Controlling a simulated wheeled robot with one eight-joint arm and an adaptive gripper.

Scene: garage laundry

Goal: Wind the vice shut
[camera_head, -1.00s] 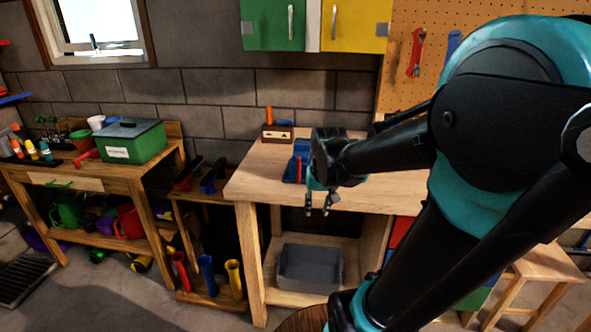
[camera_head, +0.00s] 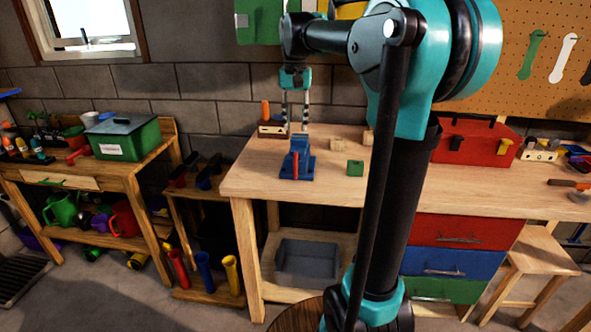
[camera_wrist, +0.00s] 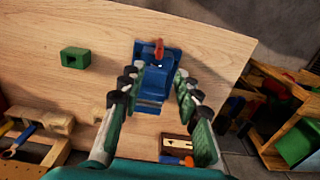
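The blue vice (camera_head: 297,160) stands near the left front part of the workbench top (camera_head: 345,188), with a red handle (camera_head: 295,166) on its near side. In the wrist view the vice (camera_wrist: 152,82) appears between my fingers, with its red handle (camera_wrist: 158,47) beyond the fingertips. My gripper (camera_head: 295,129) points down, above the vice and apart from it. It also shows in the wrist view (camera_wrist: 159,76), with its two fingers spread and nothing held. How far the vice jaws stand apart is too small to tell.
A green block (camera_head: 355,168) and pale wooden blocks (camera_head: 349,142) lie right of the vice. A small wooden box with an orange-handled tool (camera_head: 271,130) stands behind it. The bench front is clear.

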